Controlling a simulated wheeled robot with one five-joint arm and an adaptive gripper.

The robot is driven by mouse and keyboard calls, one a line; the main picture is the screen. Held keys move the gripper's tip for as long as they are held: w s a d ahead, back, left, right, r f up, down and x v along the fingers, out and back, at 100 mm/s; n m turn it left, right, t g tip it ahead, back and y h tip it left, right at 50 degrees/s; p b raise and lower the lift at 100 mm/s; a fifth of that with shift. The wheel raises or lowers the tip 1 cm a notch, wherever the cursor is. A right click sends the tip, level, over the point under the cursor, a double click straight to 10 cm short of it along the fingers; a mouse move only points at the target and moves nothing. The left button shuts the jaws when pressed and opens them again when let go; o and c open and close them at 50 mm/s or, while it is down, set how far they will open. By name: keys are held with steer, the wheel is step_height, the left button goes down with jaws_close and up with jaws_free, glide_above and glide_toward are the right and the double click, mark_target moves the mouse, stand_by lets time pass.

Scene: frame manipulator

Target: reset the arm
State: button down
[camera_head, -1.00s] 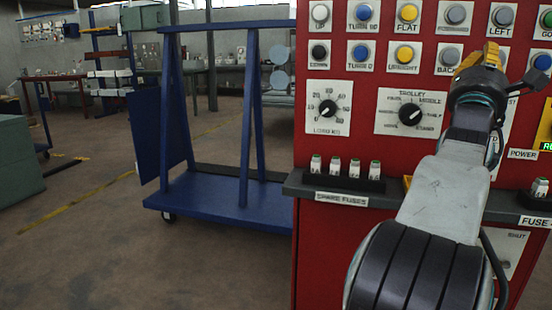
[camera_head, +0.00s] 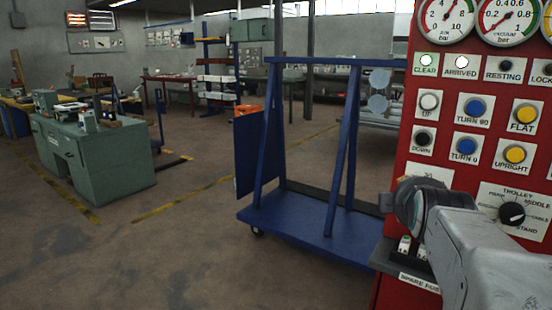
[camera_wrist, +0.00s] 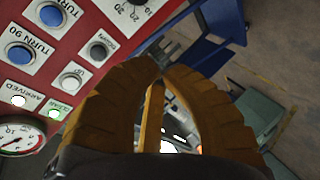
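My gripper (camera_wrist: 163,78) shows in the wrist view as two orange fingers. Their tips come close together with nothing visible between them, and a narrow gap shows nearer the base. In the head view my arm reaches in from the lower right, in front of the red control panel (camera_head: 400,180). The fingers are hidden there behind my wrist. The panel also shows in the wrist view (camera_wrist: 110,15), tilted, to the left of the fingers.
A blue trolley frame (camera_head: 300,222) stands left of the panel, close to it. A grey ledge (camera_head: 386,252) with spare fuses juts from the panel beside my arm. A green workbench (camera_head: 110,165) stands at the far left. Open floor lies between bench and trolley.

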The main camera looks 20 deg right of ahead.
steer(key=s+a+m+g+y+p, duration=0.1)
steer(key=a+y+p, duration=0.25)
steer(key=a, duration=0.55)
steer(key=s+a+f+m+g+y+p, duration=0.2)
steer(key=s+a+m+g+y+p, duration=0.2)
steer(key=s+a+p, duration=0.9)
steer(key=s+a+m+g, duration=0.1)
steer(key=s+a+g, duration=0.1)
steer(key=s+a, duration=0.1)
steer(key=shift+f+g+y, duration=0.35)
steer(key=shift+f+g, duration=0.05)
steer(key=shift+d, duration=0.15)
